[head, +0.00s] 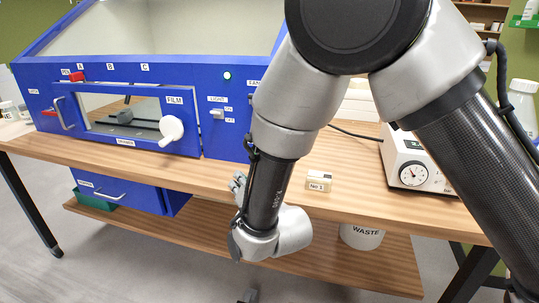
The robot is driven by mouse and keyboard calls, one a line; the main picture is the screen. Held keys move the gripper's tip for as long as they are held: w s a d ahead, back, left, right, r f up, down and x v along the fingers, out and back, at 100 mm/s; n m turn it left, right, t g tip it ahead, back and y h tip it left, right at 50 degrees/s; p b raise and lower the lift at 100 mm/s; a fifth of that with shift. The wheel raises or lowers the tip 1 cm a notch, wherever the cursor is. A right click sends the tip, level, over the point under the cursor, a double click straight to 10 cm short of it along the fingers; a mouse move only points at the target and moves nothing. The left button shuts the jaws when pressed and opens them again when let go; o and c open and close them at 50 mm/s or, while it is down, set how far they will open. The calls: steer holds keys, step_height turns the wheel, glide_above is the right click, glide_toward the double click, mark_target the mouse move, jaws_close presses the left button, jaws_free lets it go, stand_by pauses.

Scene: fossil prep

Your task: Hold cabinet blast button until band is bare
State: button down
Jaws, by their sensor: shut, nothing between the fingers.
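The blue blast cabinet (185,82) stands on the wooden bench at the left, with a sloped clear top. I cannot make out a blast button; my arm covers part of the right front. Through the front window a dark object (125,116) shows inside; I cannot make out any band on it. My gripper (237,184) is partly hidden behind my wrist, at the bench's front edge, shut and empty, apart from the cabinet.
A light switch (216,113) is on the cabinet front. A small labelled block (319,181) lies on the bench right of my wrist. A white device with a dial (408,160) stands further right. A waste bin (362,235) is below. A white bottle (522,105) is at far right.

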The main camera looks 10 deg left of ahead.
steer(key=shift+w, duration=0.1)
steer(key=shift+w+d, duration=0.2)
steer(key=shift+w, duration=2)
steer(key=shift+w+d, duration=0.15)
steer(key=shift+w, duration=2)
steer(key=shift+w, duration=0.2)
steer(key=shift+w+r, duration=0.1)
steer(key=shift+w, duration=0.05)
